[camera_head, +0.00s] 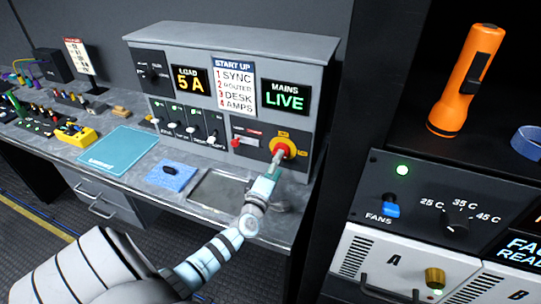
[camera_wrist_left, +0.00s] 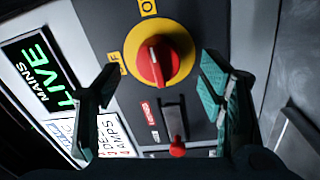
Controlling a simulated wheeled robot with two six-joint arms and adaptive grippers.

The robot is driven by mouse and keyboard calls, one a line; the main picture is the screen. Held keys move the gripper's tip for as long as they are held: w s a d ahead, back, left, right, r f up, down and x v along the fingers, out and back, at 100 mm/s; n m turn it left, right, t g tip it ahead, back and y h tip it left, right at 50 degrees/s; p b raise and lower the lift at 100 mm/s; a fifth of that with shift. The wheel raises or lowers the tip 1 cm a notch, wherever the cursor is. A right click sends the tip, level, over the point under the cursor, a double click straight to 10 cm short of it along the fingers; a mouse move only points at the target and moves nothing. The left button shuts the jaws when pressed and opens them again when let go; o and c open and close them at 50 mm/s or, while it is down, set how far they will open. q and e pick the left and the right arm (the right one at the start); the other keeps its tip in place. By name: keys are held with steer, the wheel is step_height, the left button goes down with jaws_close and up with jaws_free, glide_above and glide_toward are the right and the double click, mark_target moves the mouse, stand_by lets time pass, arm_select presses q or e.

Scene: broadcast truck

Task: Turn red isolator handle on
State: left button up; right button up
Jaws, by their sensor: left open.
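The red isolator handle (camera_head: 281,152) sits on a yellow disc at the lower right of the grey console panel. In the left wrist view the red handle (camera_wrist_left: 163,68) shows whole, with a pale line running nearly up and down in that picture. One label is cut off at the top, and another at the disc's left seems to read OFF. My left gripper (camera_head: 276,168) is in front of the handle. In the wrist view its teal-padded fingers (camera_wrist_left: 160,78) are open, one on each side of the handle and apart from it. My right gripper is not in view.
A red-tipped lever (camera_wrist_left: 177,148) is close to the handle. The MAINS display (camera_head: 285,97) reads LIVE in green. A row of white-knobbed switches (camera_head: 190,128) is to the left. A blue pad (camera_head: 170,177) lies on the desk. A dark rack with a flashlight (camera_head: 465,80) stands at right.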

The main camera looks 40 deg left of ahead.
arm_select(q)
steer(key=v, duration=0.8)
steer(key=shift+s, duration=0.1)
